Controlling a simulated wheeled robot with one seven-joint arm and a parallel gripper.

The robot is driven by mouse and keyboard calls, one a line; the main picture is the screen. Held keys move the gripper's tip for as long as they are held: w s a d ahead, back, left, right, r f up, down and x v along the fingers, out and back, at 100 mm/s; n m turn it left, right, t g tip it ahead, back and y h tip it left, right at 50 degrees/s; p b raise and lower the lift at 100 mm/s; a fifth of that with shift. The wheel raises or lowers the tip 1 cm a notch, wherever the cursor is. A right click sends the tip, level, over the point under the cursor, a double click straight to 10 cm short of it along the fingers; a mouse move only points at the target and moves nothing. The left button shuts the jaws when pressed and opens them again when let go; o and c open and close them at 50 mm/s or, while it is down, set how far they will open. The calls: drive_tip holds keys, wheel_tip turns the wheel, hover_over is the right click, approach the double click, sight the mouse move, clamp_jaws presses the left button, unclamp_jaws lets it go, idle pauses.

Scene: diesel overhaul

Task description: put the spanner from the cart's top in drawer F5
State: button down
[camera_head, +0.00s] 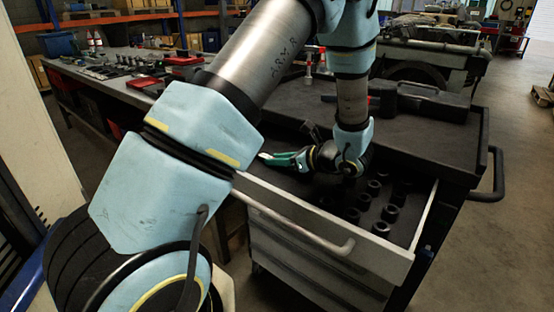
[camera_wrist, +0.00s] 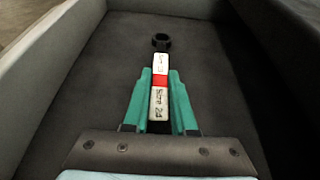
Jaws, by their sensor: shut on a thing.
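My gripper (camera_head: 280,158) has green fingers and points left over the left part of an open drawer (camera_head: 285,205) in the cart. In the wrist view my gripper (camera_wrist: 160,95) is shut on the spanner (camera_wrist: 160,82). The spanner has a pale handle with a red band, the marking "Size 24" and a dark ring end pointing away from me. Behind it lies the drawer's dark floor (camera_wrist: 100,75). I cannot tell whether the spanner touches the floor. The spanner is hard to make out in the head view. No drawer label is readable.
Several dark sockets (camera_head: 381,228) stand in the drawer's right part. The cart's top (camera_head: 430,135) holds a long dark tool case (camera_head: 430,103). A workbench (camera_head: 125,92) with tools stands at the left back.

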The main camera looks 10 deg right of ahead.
drive_tip(key=c, duration=0.7)
unclamp_jaws()
drive_tip(key=shift+f, duration=0.1)
drive_tip(key=shift+r, duration=0.25)
drive_tip(key=b+v, duration=0.2)
drive_tip(key=v, duration=1)
